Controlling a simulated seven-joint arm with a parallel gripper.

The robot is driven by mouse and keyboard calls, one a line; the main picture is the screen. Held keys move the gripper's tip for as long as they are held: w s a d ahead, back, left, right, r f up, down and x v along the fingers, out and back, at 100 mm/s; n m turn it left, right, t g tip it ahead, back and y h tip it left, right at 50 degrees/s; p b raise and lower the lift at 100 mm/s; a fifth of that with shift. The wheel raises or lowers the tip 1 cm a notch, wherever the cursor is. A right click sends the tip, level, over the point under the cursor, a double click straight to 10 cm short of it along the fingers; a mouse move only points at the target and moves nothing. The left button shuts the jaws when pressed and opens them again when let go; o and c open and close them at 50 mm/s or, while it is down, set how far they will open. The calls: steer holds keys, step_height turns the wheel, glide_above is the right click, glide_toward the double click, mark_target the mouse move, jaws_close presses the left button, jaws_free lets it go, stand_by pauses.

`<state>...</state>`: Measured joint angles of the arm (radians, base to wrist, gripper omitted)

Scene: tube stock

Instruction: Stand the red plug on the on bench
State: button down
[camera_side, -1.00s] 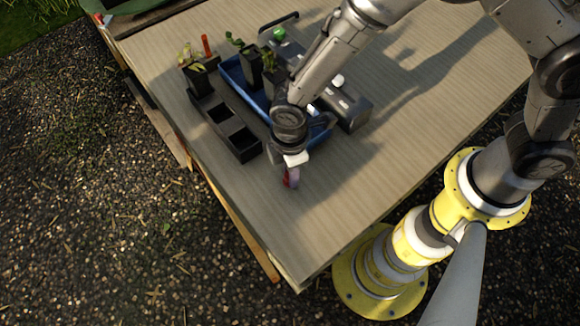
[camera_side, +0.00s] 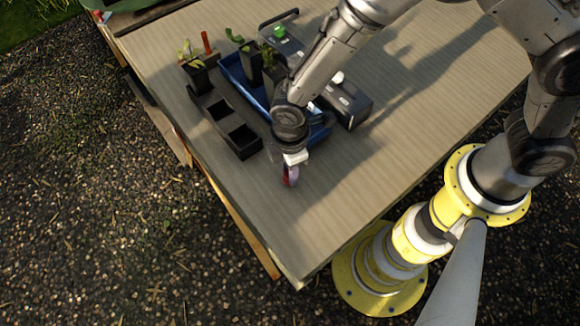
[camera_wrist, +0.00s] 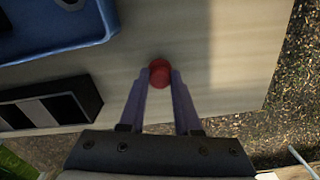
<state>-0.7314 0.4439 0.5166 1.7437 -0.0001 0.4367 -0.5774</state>
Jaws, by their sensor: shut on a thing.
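The red plug (camera_wrist: 160,72) shows as a round red top between my gripper's fingertips in the wrist view. My gripper (camera_wrist: 159,80) is shut on it, one finger on each side. In the side view my gripper (camera_side: 290,180) points down at the front part of the bench (camera_side: 330,215), with only a little of the red plug showing between the fingers. I cannot tell whether the plug's lower end touches the bench.
A black rack (camera_side: 243,142) with open square cells stands behind and left of my gripper. A blue tray (camera_side: 233,72) with dark plant pots is beside it, with a dark box (camera_side: 345,103) to its right. The bench is bare around my gripper, and its front-left edge is near.

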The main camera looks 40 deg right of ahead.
steer(key=shift+f, duration=0.1)
steer(key=c, duration=0.5)
jaws_free()
step_height(320, 180, up, 14)
steer(key=shift+f, duration=0.1)
